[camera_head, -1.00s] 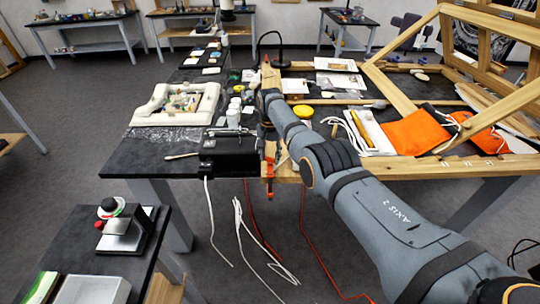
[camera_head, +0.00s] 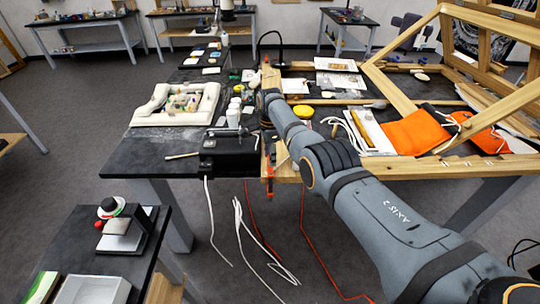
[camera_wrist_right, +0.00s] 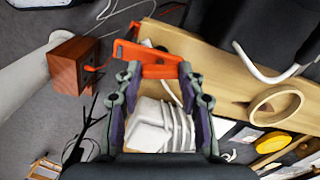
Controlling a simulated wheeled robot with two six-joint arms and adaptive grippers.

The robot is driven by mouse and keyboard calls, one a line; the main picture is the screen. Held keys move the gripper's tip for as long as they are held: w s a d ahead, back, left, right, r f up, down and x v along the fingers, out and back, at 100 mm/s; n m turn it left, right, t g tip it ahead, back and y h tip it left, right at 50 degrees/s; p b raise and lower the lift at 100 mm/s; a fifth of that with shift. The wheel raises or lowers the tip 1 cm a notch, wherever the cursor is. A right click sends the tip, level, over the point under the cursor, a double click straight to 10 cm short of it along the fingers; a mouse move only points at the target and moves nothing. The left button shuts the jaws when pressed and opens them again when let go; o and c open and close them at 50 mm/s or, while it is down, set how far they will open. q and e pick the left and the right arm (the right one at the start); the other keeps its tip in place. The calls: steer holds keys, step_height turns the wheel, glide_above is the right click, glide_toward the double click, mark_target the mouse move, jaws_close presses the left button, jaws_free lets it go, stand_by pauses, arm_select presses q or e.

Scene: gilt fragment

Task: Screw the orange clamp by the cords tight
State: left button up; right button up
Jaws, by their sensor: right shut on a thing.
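The orange clamp (camera_head: 268,172) sits on the near edge of the wooden board at the workbench, above the hanging cords (camera_head: 240,225). In the right wrist view, the clamp (camera_wrist_right: 125,50) lies across the board's edge, and its orange part passes between my fingertips. My right gripper (camera_wrist_right: 160,72) is shut on it, with one finger on each side. In the head view, my right arm reaches in from the lower right and the fingers are hard to make out. How tight the clamp is cannot be told. My left gripper is not in view.
A dark box (camera_head: 229,153) stands left of the clamp, and white jars (camera_head: 236,112) stand behind it. Wooden frames and an orange cloth (camera_head: 415,135) cover the right side. A small side table (camera_head: 75,250) stands at the lower left. Red cords (camera_head: 318,250) hang toward the floor.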

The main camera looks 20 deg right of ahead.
steer(key=shift+m, duration=1.5)
steer(key=o, duration=1.2)
steer(key=shift+c, duration=0.2)
step_height(320, 180, up, 12)
